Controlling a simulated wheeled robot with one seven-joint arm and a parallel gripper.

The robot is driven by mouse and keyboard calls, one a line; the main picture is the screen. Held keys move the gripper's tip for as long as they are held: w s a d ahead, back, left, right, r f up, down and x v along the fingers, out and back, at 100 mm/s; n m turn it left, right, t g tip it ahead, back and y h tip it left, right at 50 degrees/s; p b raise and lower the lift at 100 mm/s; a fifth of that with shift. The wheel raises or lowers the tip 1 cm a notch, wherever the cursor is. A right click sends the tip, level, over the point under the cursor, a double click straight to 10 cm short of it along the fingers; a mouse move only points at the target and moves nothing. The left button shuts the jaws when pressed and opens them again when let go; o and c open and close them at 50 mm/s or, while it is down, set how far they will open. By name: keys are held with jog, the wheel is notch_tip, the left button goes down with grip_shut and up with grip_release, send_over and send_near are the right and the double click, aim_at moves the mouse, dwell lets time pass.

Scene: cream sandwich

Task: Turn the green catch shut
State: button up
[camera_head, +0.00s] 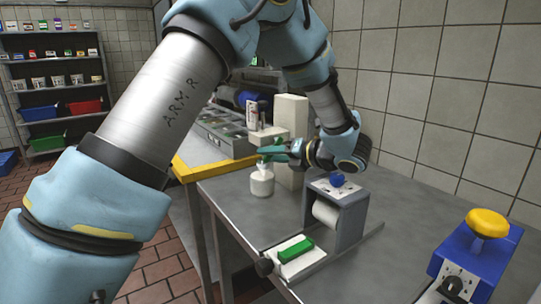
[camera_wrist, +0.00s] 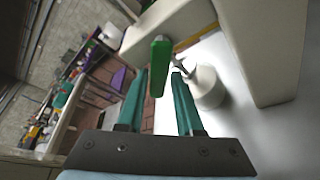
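A green catch (camera_wrist: 158,65) shows in the wrist view as a bar hanging at the edge of a cream housing. My gripper (camera_head: 266,153) has two teal fingers, which stand apart in the wrist view. The catch lies between their tips in that picture, with no clear contact; its depth relative to the tips is hard to judge. In the head view my gripper is beside the cream column (camera_head: 291,112), above a white bottle (camera_head: 261,181), and the catch is hard to separate from the fingers. Another green bar (camera_head: 296,249) lies on a white block at the bench's front.
The white bottle also shows in the wrist view (camera_wrist: 208,88), close by the right finger. A grey roller stand (camera_head: 350,215) with a blue knob is below my wrist. A blue box with a yellow knob (camera_head: 488,222) stands at right. Bare bench (camera_head: 235,205) lies left of the stand.

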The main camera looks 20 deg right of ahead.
jog(key=shift+w+r, duration=0.1)
jog(key=shift+r, duration=0.15)
dwell(0.3)
